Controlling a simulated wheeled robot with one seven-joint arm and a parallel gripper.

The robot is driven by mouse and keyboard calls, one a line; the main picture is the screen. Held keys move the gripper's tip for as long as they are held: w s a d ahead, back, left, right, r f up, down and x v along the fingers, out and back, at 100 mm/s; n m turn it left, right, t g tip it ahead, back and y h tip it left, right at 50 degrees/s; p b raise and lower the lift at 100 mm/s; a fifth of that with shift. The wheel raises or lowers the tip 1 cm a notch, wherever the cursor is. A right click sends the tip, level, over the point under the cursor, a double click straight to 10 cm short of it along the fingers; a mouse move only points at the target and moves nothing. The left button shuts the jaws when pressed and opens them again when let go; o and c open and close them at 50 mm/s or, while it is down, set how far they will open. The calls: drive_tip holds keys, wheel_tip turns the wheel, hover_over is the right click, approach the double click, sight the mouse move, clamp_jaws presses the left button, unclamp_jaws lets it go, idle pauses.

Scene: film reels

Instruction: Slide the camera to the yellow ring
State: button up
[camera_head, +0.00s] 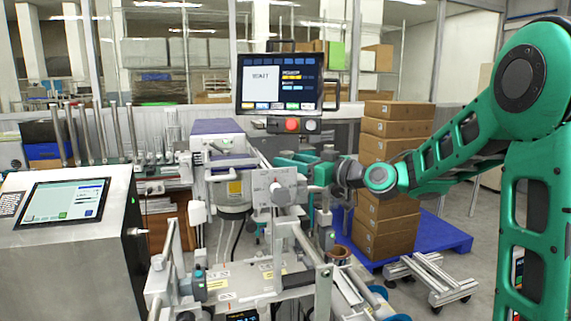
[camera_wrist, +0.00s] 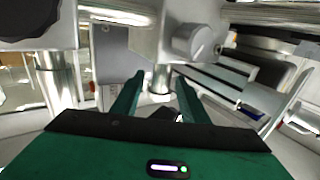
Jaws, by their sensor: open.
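A shiny upright post (camera_wrist: 160,76) shows between and beyond the fingertips; contact cannot be told. A grey block with a round knob (camera_wrist: 188,42) sits above that post, on a horizontal rod (camera_wrist: 118,15). I cannot tell for sure which part is the camera. No yellow ring is clearly visible; my gripper and the machine parts may hide it.
A monitor (camera_head: 279,83) with red and white buttons stands behind the machine. A steel cabinet with a touchscreen (camera_head: 66,200) is at left. Stacked cardboard boxes (camera_head: 387,226) stand on a blue pallet (camera_head: 447,238) at right. Rods and brackets crowd the machine around my gripper.

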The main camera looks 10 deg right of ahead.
drive_tip(key=v, duration=0.9)
drive_tip(key=shift+d+f, duration=0.1)
drive_tip(key=s+d+f+m+g+h, duration=0.25)
drive_tip(key=s+d+f, duration=0.2)
drive_tip(key=f, duration=0.35)
drive_tip(key=s+d+f+m+g+h, duration=0.2)
drive_tip(key=s+d+f+g+h, duration=0.15)
drive_tip(key=s+f, duration=0.35)
drive_tip(key=s+d+f+m+g+h, duration=0.1)
drive_tip(key=s+d+f+m+g, duration=0.1)
drive_tip(key=s, duration=0.6)
drive_tip(key=s+d+f+m+g+h, duration=0.2)
drive_tip(key=s+d+f+m+g, duration=0.1)
drive_tip(key=s, duration=0.6)
drive_tip(key=s+d+f+m+g+h, duration=0.1)
drive_tip(key=s+d+f+m+g, duration=0.1)
drive_tip(key=s, duration=0.7)
drive_tip(key=shift+d+f+m+g+h, duration=0.35)
drive_tip(key=shift+d+m+g, duration=0.35)
drive_tip(key=shift+d+m, duration=0.55)
drive_tip(key=shift+s, duration=0.1)
